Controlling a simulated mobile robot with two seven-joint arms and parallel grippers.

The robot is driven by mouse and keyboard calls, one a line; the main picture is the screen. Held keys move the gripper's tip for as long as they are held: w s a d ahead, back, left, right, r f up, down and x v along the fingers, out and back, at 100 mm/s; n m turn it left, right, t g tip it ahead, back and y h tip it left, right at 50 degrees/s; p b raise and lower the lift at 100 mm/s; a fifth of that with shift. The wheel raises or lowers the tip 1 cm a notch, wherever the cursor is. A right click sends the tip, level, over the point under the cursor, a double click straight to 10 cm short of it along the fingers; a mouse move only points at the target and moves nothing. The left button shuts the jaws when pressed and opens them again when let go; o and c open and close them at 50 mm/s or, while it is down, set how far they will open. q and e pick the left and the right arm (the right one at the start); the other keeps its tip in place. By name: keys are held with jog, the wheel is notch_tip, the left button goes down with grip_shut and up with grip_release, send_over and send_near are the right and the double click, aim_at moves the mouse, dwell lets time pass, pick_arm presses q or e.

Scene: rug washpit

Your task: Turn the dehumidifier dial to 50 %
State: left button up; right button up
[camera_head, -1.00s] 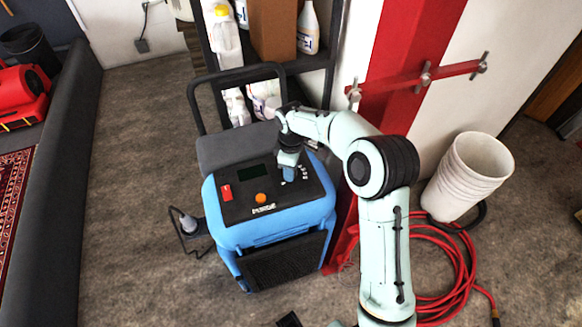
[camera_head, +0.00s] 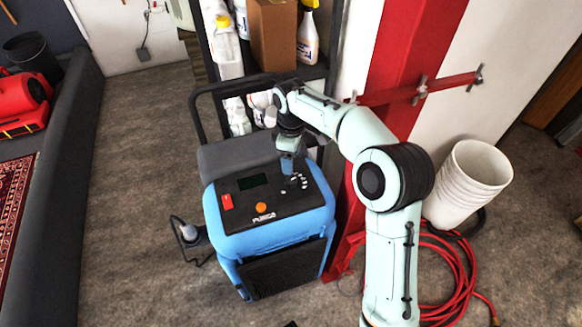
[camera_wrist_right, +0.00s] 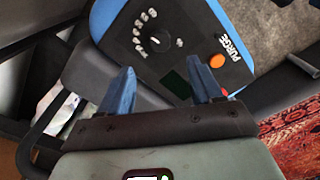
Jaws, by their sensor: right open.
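The blue dehumidifier (camera_head: 222,243) stands on the floor with a black sloped control panel (camera_head: 282,203). Its dark dial (camera_wrist_right: 159,43) shows in the wrist view, with white marks around one side. Its setting is too small to read. In the head view the dial's marks (camera_head: 300,181) show just below my right gripper. My right gripper (camera_wrist_right: 163,72) is open and empty, its two blue fingers apart and clear of the dial. It also shows in the head view (camera_head: 288,165), over the panel's back edge. My left gripper is not in view.
The panel also holds an orange button (camera_head: 261,207), a red switch (camera_head: 227,202) and a dark display (camera_head: 253,181). A black handle (camera_head: 196,118) rises behind it. A shelf with bottles and a cardboard box (camera_head: 272,35) stands behind.

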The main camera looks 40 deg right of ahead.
jog(key=shift+r, duration=1.85)
